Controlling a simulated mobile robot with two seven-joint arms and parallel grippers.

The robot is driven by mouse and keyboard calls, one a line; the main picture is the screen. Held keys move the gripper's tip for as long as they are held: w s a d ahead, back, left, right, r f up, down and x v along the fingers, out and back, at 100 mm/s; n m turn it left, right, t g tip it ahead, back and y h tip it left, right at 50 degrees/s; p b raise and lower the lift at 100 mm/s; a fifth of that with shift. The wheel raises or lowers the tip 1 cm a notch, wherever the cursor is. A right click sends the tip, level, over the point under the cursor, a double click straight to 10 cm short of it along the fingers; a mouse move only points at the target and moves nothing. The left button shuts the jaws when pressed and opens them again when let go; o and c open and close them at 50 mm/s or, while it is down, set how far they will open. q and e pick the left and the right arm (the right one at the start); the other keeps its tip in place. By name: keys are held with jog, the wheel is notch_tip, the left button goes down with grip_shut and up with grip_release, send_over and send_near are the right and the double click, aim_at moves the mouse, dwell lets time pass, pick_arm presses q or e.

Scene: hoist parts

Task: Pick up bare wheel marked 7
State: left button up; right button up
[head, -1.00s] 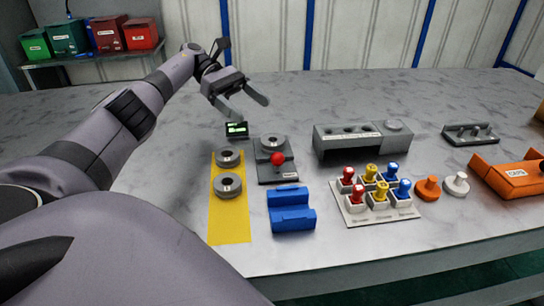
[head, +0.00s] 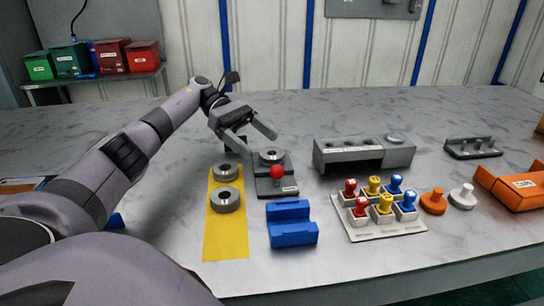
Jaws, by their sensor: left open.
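Two grey ring-shaped wheels lie on a yellow mat (head: 226,240), a far one (head: 226,171) and a near one (head: 225,199). A third grey wheel (head: 271,155) sits on a dark grey fixture (head: 279,187) with a red ball knob (head: 278,172). No number is readable on any wheel, so I cannot tell which is marked 7. My left gripper (head: 258,142) is open and empty. Its fingers point toward the front right, just behind and above the wheel on the fixture. My right gripper is out of view.
A blue block (head: 291,224) stands in front of the fixture. A grey slotted holder (head: 363,155) is to the right. A white tray (head: 383,229) holds several coloured pieces. Orange (head: 433,201) and white knobs (head: 463,196) and an orange bin (head: 510,188) are further right.

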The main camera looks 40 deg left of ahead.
aim_at(272, 154)
pick_arm(q)
jog(key=shift+x, duration=1.95)
jog(key=shift+f, duration=0.1)
jog(key=shift+c, duration=0.3)
jog(key=c, duration=1.4)
